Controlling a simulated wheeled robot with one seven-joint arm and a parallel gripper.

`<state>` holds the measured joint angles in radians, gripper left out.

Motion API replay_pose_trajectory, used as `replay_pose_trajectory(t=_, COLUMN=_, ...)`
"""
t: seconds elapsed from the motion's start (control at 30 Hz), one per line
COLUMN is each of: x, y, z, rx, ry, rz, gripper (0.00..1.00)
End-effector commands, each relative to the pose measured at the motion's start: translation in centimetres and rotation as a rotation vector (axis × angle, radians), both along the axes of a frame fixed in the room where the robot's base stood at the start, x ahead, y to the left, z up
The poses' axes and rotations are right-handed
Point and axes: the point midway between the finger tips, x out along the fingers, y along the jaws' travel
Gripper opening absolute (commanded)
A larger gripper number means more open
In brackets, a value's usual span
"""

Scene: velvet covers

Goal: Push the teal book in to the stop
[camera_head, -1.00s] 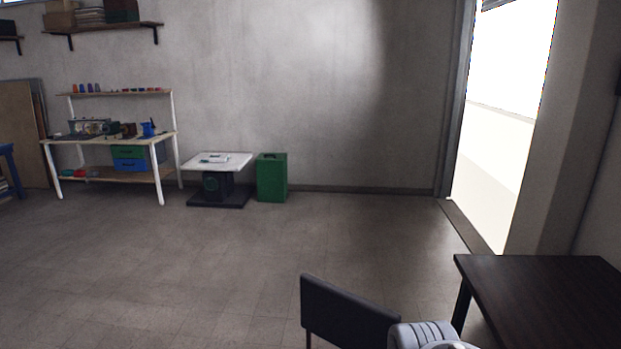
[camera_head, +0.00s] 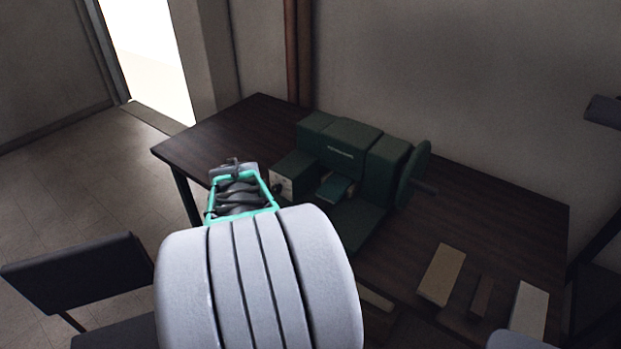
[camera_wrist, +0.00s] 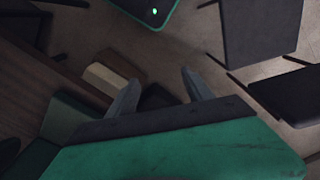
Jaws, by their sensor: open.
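A dark green machine (camera_head: 345,145) with a large handwheel at its right stands on the dark table. A small teal book (camera_head: 335,188) sits in the recess at its front; its far end is hidden inside. My gripper is open and empty. Its two fingers (camera_wrist: 160,82) show apart in the wrist view, over the table's edge and floor. In the head view my gripper (camera_head: 232,168) is left of the machine, apart from the book. The machine's green body (camera_wrist: 62,118) shows at the left in the wrist view; the book cannot be made out there.
The dark table (camera_head: 490,225) bears pale blocks (camera_head: 442,275) and (camera_head: 528,310) and a brown strip (camera_head: 481,297) at the right. A dark chair (camera_head: 75,272) stands at the left. The table's left end (camera_head: 200,140) is clear.

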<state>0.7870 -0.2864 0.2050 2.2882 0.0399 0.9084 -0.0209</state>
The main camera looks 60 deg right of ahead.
Motion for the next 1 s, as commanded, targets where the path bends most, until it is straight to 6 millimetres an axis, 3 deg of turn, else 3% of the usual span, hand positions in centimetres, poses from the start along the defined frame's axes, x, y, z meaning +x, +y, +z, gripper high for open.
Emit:
replay_pose_trajectory(t=0.03, x=-1.2, y=-3.0, z=-0.6, rx=0.002, ry=0.017, rz=-0.095, gripper=0.65)
replay_pose_trajectory(t=0.23, x=-4.5, y=-14.4, z=-1.3, rx=-0.073, ry=0.034, rz=-0.421, gripper=0.81)
replay_pose_trajectory(t=0.3, x=-3.6, y=-18.3, z=-0.2, rx=-0.142, ry=0.010, rz=-0.508, gripper=0.87)
replay_pose_trajectory(t=0.43, x=-2.5, y=-23.4, z=3.8, rx=-0.270, ry=-0.068, rz=-0.649, gripper=0.89)
replay_pose_trajectory(t=0.53, x=-2.3, y=-25.7, z=6.2, rx=-0.335, ry=-0.118, rz=-0.750, gripper=0.89)
replay_pose_trajectory(t=0.7, x=-2.6, y=-26.1, z=6.3, rx=-0.352, ry=-0.147, rz=-0.872, gripper=0.89)
replay_pose_trajectory(t=1.0, x=-2.5, y=-26.0, z=6.1, rx=-0.350, ry=-0.146, rz=-0.871, gripper=0.89)
